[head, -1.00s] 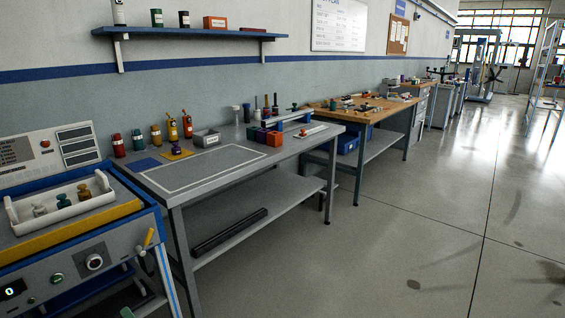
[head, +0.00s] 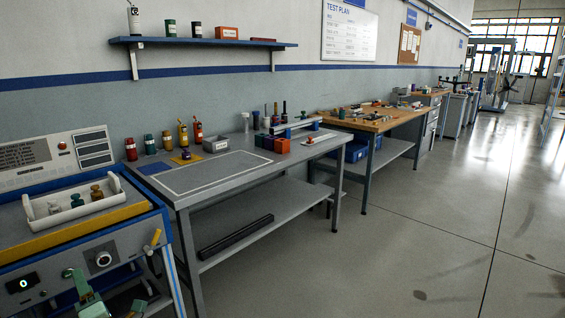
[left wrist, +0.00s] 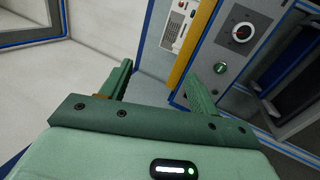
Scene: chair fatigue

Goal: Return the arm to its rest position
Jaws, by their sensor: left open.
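My left gripper (head: 90,292) shows at the bottom left of the head view, a green shape in front of the blue-framed test machine (head: 60,262). In the left wrist view, my left gripper (left wrist: 161,88) has its two green fingers spread apart with nothing between them. The machine's yellow edge, dial and green button lie beyond the fingers. The rest of the left arm is mostly out of view. My right gripper is not in view.
A white tray (head: 88,212) with several weights sits on the machine. A grey workbench (head: 205,188) with bottles and boxes stands beside it, and a wooden bench (head: 375,122) lies beyond. The floor (head: 400,240) on the right is clear.

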